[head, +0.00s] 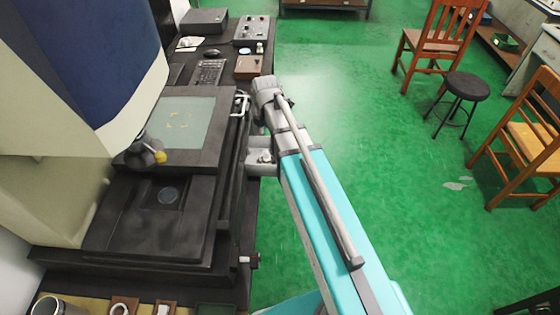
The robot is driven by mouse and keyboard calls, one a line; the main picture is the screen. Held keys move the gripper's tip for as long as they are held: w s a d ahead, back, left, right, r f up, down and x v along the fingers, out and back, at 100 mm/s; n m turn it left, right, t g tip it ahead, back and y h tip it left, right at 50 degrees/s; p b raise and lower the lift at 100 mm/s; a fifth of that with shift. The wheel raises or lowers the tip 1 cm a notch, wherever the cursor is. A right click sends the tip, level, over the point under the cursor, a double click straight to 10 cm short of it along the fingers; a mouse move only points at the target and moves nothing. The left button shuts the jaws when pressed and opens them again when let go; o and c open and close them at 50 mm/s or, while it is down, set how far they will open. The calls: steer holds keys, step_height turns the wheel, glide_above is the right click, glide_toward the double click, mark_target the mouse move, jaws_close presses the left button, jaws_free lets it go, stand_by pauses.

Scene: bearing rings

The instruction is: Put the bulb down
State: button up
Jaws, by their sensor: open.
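I cannot make out a bulb with certainty in the head view. A small yellow round piece (160,156) sits beside a dark rounded fitting (141,152) under the machine's head; I cannot tell whether it is the bulb. My teal and grey arm reaches up from the lower right to the machine's right edge. I cannot pick out my gripper's fingers, nor anything held.
The machine's dark stage (110,222) carries a pale glass plate (205,112) with small yellowish marks. A keyboard (209,72) and control boxes stand behind it. Green floor (350,110) is open at right, with chairs and a black stool (467,86) farther right.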

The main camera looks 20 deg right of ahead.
steer(key=s+m, duration=1.3)
steer(key=m, duration=0.9)
steer(key=shift+s+d, duration=0.2)
steer(key=shift+d, duration=0.15)
steer(key=shift+c, duration=0.8)
steer(key=shift+s, duration=0.1)
